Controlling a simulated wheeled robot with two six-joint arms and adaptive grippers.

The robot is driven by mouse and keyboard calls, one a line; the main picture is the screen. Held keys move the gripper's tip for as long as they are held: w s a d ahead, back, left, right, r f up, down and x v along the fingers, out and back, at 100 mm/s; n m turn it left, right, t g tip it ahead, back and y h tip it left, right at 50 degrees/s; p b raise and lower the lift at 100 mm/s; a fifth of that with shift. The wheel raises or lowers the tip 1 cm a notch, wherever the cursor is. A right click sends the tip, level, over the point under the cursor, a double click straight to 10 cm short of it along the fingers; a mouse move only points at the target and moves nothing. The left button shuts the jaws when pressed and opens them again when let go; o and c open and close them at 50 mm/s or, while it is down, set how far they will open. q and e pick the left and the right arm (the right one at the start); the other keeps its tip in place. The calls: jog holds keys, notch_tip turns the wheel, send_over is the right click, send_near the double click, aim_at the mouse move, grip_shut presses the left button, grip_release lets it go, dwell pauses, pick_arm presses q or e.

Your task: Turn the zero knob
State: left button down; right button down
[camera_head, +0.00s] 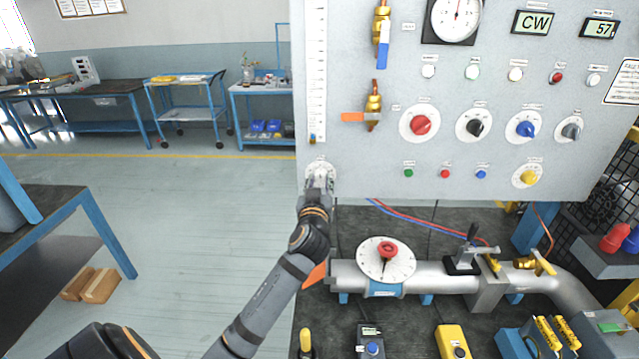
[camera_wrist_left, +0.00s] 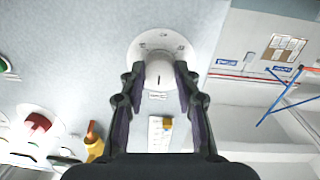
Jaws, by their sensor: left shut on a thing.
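The zero knob is a pale grey knob on a white round dial (camera_head: 321,166) at the panel's lower left, under the tall scale. In the left wrist view the knob (camera_wrist_left: 159,74) sits in the middle of its dial, with a short dark mark on its front. My left gripper (camera_head: 319,183) reaches up to it in the head view and hides most of it. In the left wrist view the two fingers of my left gripper (camera_wrist_left: 160,84) lie on either side of the knob, shut on it. My right gripper is not in view.
The grey panel (camera_head: 365,172) also bears a red knob (camera_head: 421,125), other knobs, small buttons, and a brass valve with an orange handle (camera_head: 358,117). A pipe with a white dial (camera_head: 386,260) runs below. Open floor (camera_head: 215,200) lies left of the bench.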

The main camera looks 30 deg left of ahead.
pick_arm(q)
jog(key=m+p, duration=0.2)
jog(key=m, duration=0.2)
jog(key=shift+r, duration=0.15)
jog(key=m+p, duration=0.2)
jog(key=m, duration=0.1)
jog(key=shift+m, duration=0.3)
jog(key=m+p, duration=0.2)
jog(key=m, duration=0.1)
jog(key=shift+m+g, duration=0.3)
jog(key=shift+m+p, duration=0.3)
jog(key=shift+m, duration=0.4)
jog(key=c, duration=1)
grip_release()
jog(key=shift+o, duration=0.2)
